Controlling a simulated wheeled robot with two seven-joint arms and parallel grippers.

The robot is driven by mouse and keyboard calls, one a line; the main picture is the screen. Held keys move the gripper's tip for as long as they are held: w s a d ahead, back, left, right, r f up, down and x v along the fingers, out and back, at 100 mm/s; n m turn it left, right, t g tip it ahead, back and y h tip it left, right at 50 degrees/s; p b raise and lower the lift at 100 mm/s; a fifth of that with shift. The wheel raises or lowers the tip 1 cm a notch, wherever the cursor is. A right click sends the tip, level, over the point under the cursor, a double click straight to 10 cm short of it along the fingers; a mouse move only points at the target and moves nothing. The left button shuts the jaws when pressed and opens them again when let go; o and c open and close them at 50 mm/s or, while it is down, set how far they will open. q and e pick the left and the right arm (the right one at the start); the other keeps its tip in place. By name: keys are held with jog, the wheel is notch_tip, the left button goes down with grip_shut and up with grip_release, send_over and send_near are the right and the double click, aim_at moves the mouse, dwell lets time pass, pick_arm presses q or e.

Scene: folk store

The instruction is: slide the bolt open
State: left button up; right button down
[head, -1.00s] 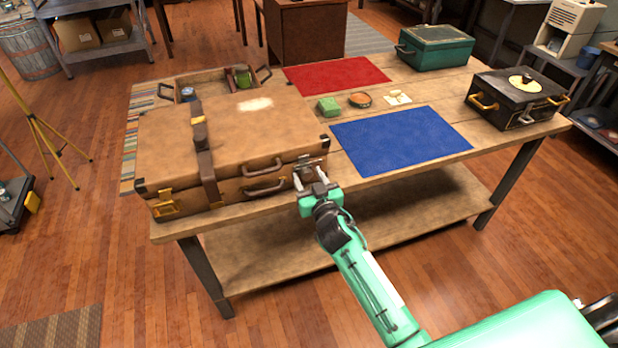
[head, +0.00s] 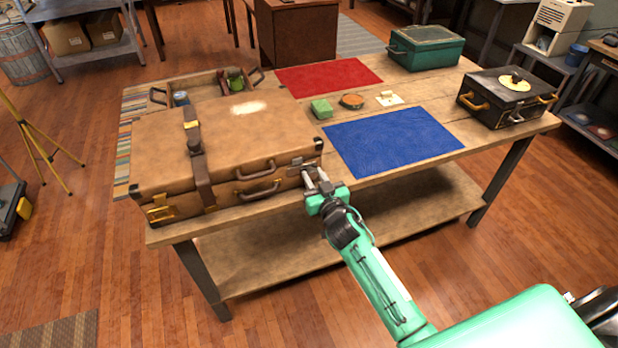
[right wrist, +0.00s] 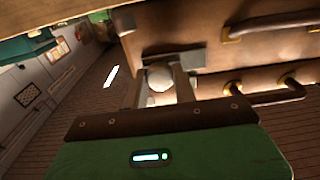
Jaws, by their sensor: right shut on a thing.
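A brown leather suitcase (head: 270,125) lies closed on the left of the wooden table. Its metal bolt (head: 300,165) is at the right end of its front face. My right gripper (head: 317,172) is at that end of the front face, with its fingers pointing at the case. In the right wrist view the gripper (right wrist: 166,84) is shut on the round pale knob (right wrist: 159,78) of the bolt, between its two fingers. The fingers hide part of the bolt, and I cannot tell how far it has slid. My left gripper is out of view.
A blue mat (head: 392,140) and a red mat (head: 328,76) lie on the table (head: 440,88). A black box (head: 507,98) and a green box (head: 427,48) stand to the right. An open tray (head: 206,88) is behind the suitcase.

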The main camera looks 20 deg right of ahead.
jog(key=c, duration=1.4)
grip_release()
jog(key=shift+d, duration=0.15)
jog(key=o, duration=0.3)
jog(key=shift+d, duration=0.1)
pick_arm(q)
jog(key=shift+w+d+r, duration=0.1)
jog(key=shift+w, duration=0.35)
pick_arm(e)
jog(key=shift+s+f, duration=0.1)
jog(key=shift+s, duration=0.35)
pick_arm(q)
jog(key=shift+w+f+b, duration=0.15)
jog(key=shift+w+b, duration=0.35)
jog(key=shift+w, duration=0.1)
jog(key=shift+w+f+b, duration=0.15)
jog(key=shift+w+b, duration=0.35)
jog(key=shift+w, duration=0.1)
pick_arm(e)
jog(key=s, duration=1.3)
jog(key=shift+d, duration=0.3)
